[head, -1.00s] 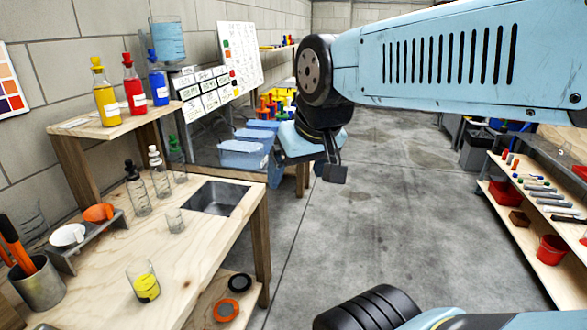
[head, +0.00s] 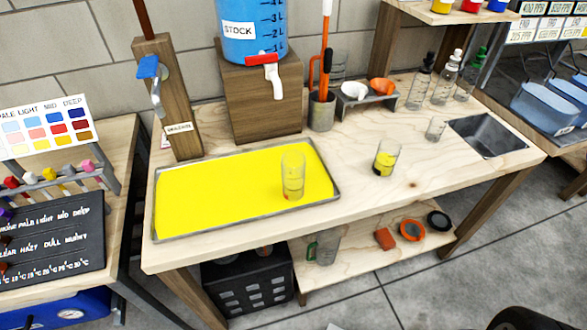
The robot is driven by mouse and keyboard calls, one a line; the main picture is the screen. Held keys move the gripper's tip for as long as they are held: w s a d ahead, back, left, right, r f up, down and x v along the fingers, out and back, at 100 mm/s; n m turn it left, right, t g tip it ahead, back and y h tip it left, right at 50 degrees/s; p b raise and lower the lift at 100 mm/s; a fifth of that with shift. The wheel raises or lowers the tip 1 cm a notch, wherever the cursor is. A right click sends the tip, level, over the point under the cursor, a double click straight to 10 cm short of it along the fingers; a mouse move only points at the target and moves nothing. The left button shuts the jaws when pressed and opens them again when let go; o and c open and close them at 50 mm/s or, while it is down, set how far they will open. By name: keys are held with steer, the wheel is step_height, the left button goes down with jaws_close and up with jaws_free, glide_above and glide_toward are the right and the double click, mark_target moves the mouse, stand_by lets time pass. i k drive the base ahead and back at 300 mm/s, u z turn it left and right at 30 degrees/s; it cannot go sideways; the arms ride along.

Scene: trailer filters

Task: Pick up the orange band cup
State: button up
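A clear cup (head: 293,172) stands upright in the yellow tray (head: 245,228), with yellow in its lower part and a small orange-red patch near its base. A second clear cup (head: 386,158) with yellow liquid stands on the bare wood to its right. A small empty clear cup (head: 435,128) stands near the sink. A clear cup (head: 325,246) with a green mark lies or stands on the lower shelf; I cannot tell which. I cannot make out for certain which cup bears an orange band. My gripper is out of view now.
A blue stock tank (head: 251,28) with a red tap stands on a wooden block behind the tray. A wooden post (head: 165,100) rises at the tray's left. A metal rack (head: 368,100), bottles (head: 418,92) and sink (head: 485,138) occupy the right. Orange and black rings lie below.

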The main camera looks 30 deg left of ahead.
mark_target(292, 163)
steer(key=u, duration=1.25)
steer(key=k, duration=1)
steer(key=u, duration=0.35)
steer(key=i, duration=1)
steer(key=z, duration=0.1)
